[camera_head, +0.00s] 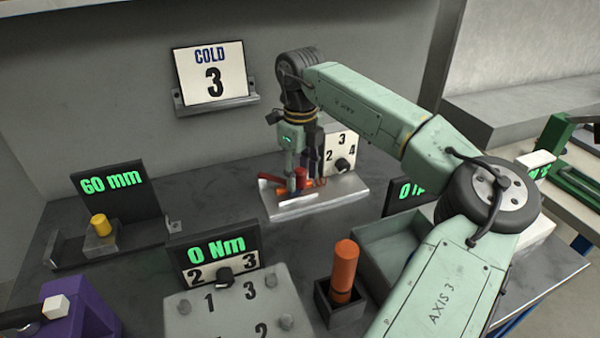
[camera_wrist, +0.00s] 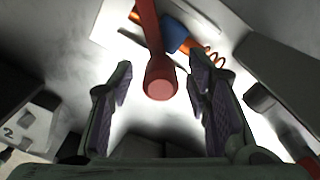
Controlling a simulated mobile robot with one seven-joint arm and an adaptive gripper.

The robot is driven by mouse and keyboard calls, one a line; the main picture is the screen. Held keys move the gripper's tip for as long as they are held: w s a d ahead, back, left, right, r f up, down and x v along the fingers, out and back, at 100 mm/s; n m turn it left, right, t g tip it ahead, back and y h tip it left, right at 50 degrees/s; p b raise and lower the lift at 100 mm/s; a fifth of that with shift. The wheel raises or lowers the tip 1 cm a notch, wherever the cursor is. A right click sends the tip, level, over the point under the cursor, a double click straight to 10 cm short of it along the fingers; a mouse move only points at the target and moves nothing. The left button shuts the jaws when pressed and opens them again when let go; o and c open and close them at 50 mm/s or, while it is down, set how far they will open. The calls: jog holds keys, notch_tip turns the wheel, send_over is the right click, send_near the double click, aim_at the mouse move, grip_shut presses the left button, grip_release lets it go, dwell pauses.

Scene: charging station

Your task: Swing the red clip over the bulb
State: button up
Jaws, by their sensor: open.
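The red clip (camera_wrist: 160,75) shows in the wrist view as a red bar with a round end facing the camera, between the spread fingers of my gripper (camera_wrist: 161,65). Clear gaps show on both sides of that end. In the head view, red parts of the clip (camera_head: 270,178) lie at the light metal plate (camera_head: 325,197), and my gripper (camera_head: 302,182) points down there, open. Beyond the clip in the wrist view are a blue piece (camera_wrist: 177,38) and an orange coil (camera_wrist: 212,56). I cannot tell the bulb apart; the fingers hide part of this spot.
A dial panel (camera_head: 341,148) stands close behind my gripper. A sign reading COLD 3 (camera_head: 212,75) hangs on the wall. In front are a 0 Nm display (camera_head: 215,250), a grey numbered box (camera_head: 230,310) and an orange handle (camera_head: 345,270) in a holder. A 60 mm display (camera_head: 112,190) stands left.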

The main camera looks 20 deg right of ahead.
notch_tip(320, 180, up, 12)
dwell(0.6)
jog(key=shift+f, duration=0.1)
dwell(0.4)
